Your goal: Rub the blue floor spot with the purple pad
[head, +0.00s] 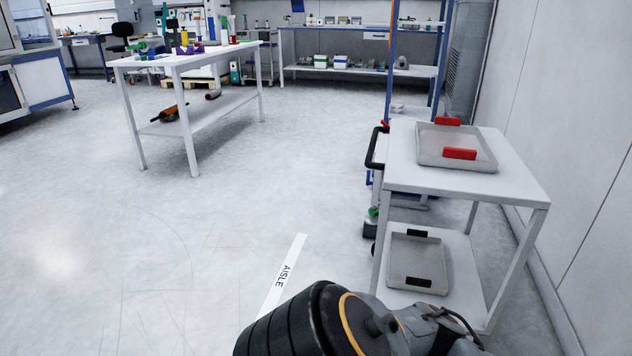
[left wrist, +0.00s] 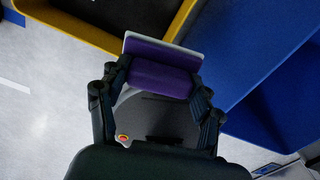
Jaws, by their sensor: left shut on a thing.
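In the left wrist view, my left gripper (left wrist: 155,100) is shut on the purple pad (left wrist: 160,78), with its fingers on either side of it. The pad has a pale grey plate (left wrist: 165,49) along its far side. I cannot see what is under the pad. My left gripper is not seen in the head view, and my right gripper is in neither view. No blue floor spot can be made out on the floor in the head view.
In the left wrist view, a dark, yellow-rimmed container (left wrist: 188,22) and a large blue bin (left wrist: 270,85) are close by. In the head view, a white cart (head: 510,182) with trays stands right, a white table (head: 200,58) back left.

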